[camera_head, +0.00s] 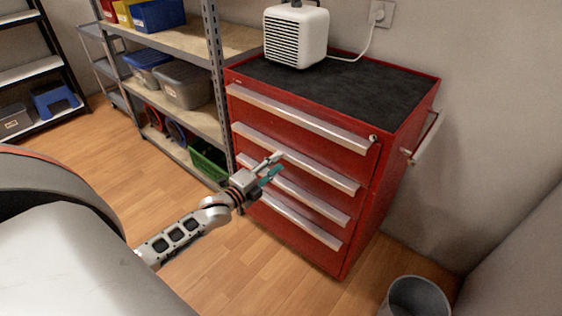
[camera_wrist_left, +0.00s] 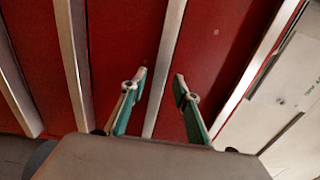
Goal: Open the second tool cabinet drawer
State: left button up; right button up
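The red tool cabinet (camera_head: 310,135) stands against the wall with its drawers stacked, each with a long pale bar handle; all look closed. The second drawer's handle (camera_head: 318,168) runs across the front below the top handle (camera_head: 300,118). My left gripper (camera_head: 274,166) is in front of the cabinet's left half, just below and in front of the second handle. It is open and empty, its fingers apart. In the left wrist view one handle bar (camera_wrist_left: 168,50) runs between the open fingers (camera_wrist_left: 158,92); contact cannot be told. My right gripper is not in view.
A white heater-like box (camera_head: 297,36) stands on the cabinet's black top, its cord running to a wall socket (camera_head: 381,13). A shelf with bins (camera_head: 184,86) stands left of the cabinet. A grey bin (camera_head: 416,297) is at the lower right. The wooden floor before the cabinet is clear.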

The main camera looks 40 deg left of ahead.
pick_arm(q)
jog(key=shift+w, duration=1.25)
grip_shut()
jog(key=shift+s, duration=0.1)
